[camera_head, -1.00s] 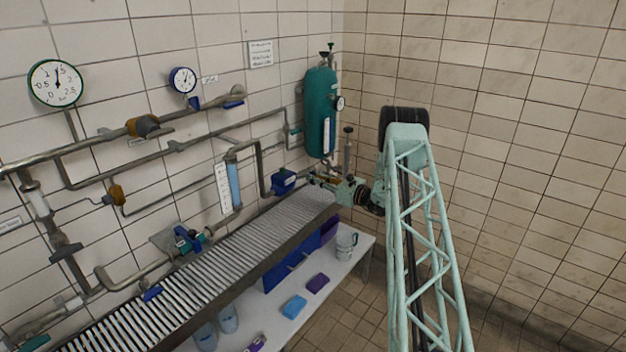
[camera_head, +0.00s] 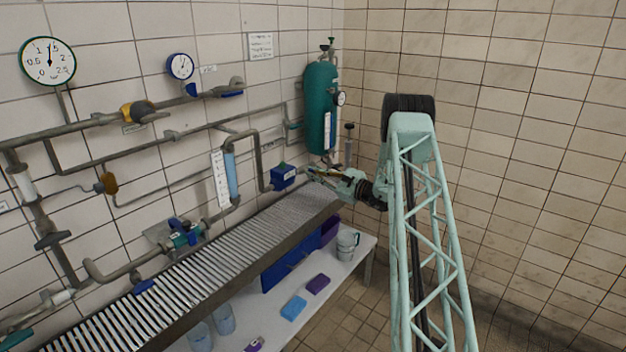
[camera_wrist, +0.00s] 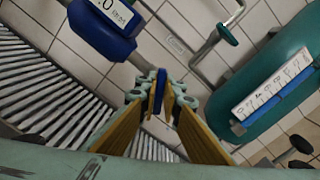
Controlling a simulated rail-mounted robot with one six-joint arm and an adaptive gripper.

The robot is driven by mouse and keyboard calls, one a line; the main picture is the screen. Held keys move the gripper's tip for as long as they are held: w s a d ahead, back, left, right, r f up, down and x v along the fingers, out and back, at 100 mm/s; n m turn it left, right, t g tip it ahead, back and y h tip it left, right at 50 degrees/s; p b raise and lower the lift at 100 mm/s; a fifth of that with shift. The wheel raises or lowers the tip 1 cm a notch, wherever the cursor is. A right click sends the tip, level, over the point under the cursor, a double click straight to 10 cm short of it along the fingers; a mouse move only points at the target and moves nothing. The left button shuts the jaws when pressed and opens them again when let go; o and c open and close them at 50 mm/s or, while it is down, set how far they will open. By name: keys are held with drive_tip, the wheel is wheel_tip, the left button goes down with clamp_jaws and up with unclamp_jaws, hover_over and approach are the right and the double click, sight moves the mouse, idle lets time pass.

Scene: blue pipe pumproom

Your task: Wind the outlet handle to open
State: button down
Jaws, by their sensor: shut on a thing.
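My gripper (camera_wrist: 160,97) has yellow-lined fingers closed on a thin blue handle (camera_wrist: 160,88), seen nearly edge-on between the fingertips in the wrist view. I take this to be the outlet handle; its mount and how far it is turned are hidden by the fingers. In the head view, my gripper (camera_head: 314,173) is at the far end of the grated bench, below the green tank (camera_head: 320,108) and just right of a blue box-shaped device (camera_head: 283,176). The handle cannot be made out there.
The blue device (camera_wrist: 101,27) and green tank (camera_wrist: 268,80) flank my gripper in the wrist view. The metal grating (camera_head: 215,270) runs below. Pipes and gauges line the left wall. A shelf holds a mug (camera_head: 347,243) and sponges (camera_head: 293,307). The right side wall is bare.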

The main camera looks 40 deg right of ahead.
drive_tip(key=n+b, duration=0.3)
drive_tip(key=b, duration=0.1)
drive_tip(key=shift+a+f+n, duration=0.1)
drive_tip(key=shift+f+n, duration=0.2)
drive_tip(key=shift+n, duration=0.1)
drive_tip(key=n+b, duration=0.2)
drive_tip(key=n, duration=0.1)
drive_tip(key=shift+b, duration=0.35)
drive_tip(key=n, duration=0.6)
drive_tip(key=shift+n, duration=0.3)
drive_tip(key=c, duration=2.8)
unclamp_jaws()
drive_tip(key=shift+a, duration=0.1)
drive_tip(key=shift+s, duration=0.1)
drive_tip(key=shift+v, duration=5.9)
